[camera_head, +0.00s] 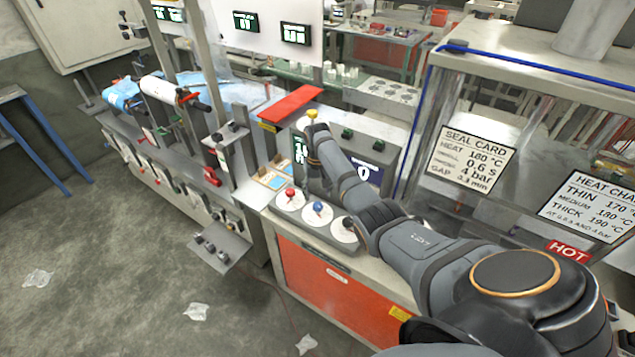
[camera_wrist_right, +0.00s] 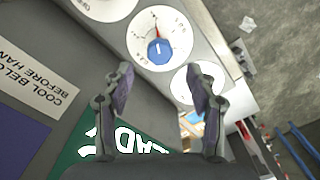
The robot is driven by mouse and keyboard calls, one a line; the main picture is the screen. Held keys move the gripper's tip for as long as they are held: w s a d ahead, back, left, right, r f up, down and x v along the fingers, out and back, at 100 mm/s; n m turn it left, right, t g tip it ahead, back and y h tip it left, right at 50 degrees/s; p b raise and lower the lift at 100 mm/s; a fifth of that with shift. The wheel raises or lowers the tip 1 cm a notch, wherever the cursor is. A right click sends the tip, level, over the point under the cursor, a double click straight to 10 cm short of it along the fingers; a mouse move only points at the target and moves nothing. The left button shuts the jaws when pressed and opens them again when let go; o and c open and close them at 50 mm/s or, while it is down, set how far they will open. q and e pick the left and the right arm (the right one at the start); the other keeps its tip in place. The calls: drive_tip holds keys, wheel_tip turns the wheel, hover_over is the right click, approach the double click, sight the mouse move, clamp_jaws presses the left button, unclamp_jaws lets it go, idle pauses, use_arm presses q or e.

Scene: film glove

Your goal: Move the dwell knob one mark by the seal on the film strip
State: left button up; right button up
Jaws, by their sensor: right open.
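Three round white dials sit on the sealing machine's front ledge in the head view, with a red knob (camera_head: 291,193), a blue knob (camera_head: 318,207) and a dark knob (camera_head: 348,222). I cannot read which is the dwell knob. My right gripper (camera_head: 306,180) points down above the dials, partly hidden by its arm. In the right wrist view it (camera_wrist_right: 158,76) is open and empty. The blue knob (camera_wrist_right: 158,50) lies beyond and between its fingertips, apart from them. A finger partly covers a neighbouring dial. I cannot make out the film strip clearly. My left gripper is out of view.
A red bar (camera_head: 290,107) lies behind the dials. A seal card (camera_head: 471,160) reads 180 °C, 0.6 s, 4 bar. A red HOT sign (camera_head: 568,251) marks the right side. The floor at left is mostly free.

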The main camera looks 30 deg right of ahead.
sight(318, 204)
wheel_tip(318, 204, up, 7)
drive_tip(key=shift+f, duration=0.1)
idle(0.5)
